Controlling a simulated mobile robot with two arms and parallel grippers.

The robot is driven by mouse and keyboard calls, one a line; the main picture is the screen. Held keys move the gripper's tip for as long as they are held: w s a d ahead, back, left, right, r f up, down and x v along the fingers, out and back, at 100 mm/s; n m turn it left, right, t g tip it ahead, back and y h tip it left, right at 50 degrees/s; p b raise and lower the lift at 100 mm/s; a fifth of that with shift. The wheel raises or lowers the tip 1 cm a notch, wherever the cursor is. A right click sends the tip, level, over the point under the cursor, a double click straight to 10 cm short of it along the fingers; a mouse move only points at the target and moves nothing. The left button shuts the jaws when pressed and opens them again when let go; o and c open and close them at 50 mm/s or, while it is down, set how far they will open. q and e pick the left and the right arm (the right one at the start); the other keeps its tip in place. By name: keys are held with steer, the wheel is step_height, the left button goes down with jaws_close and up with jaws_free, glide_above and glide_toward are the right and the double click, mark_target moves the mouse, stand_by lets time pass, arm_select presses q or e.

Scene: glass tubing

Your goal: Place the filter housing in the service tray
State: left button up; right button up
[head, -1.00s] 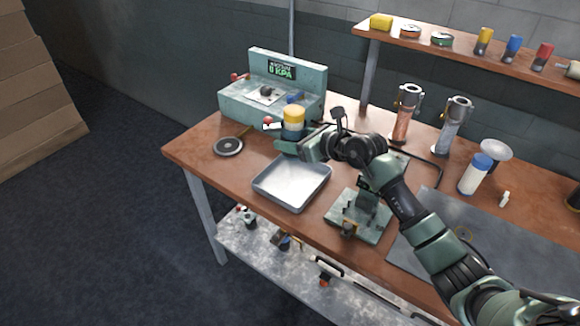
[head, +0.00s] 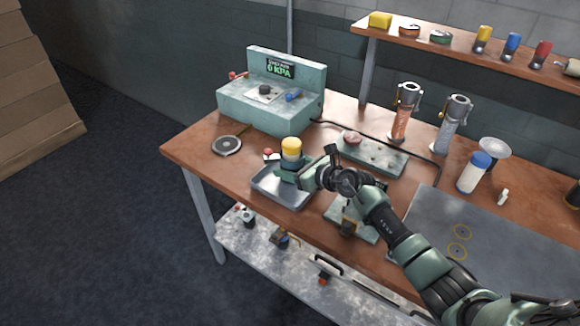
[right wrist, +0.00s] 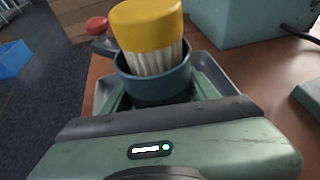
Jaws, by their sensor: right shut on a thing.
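The filter housing (head: 291,147) has a yellow cap, a pale pleated middle and a dark teal cup, with a red knob on its left side. My right gripper (head: 289,166) is shut around the cup and holds the housing upright. The right wrist view shows the housing (right wrist: 150,45) between the fingers (right wrist: 160,95). The service tray (head: 264,193) is a shallow grey metal tray near the table's front edge. The housing is over its back part; whether it touches the tray floor is hidden. My left gripper is not in view.
A green vacuum unit (head: 270,108) with a 0 KPA display stands behind the tray. A black disc (head: 227,145) lies to the left. A green fixture (head: 349,215) stands close to the tray's right. Tubes and a blue-capped bottle (head: 474,172) stand further right.

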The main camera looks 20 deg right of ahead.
steer(key=shift+f, duration=0.1)
steer(key=o, duration=1.5)
steer(key=shift+r, duration=0.3)
steer(key=v, duration=1.2)
steer(key=shift+f, duration=0.2)
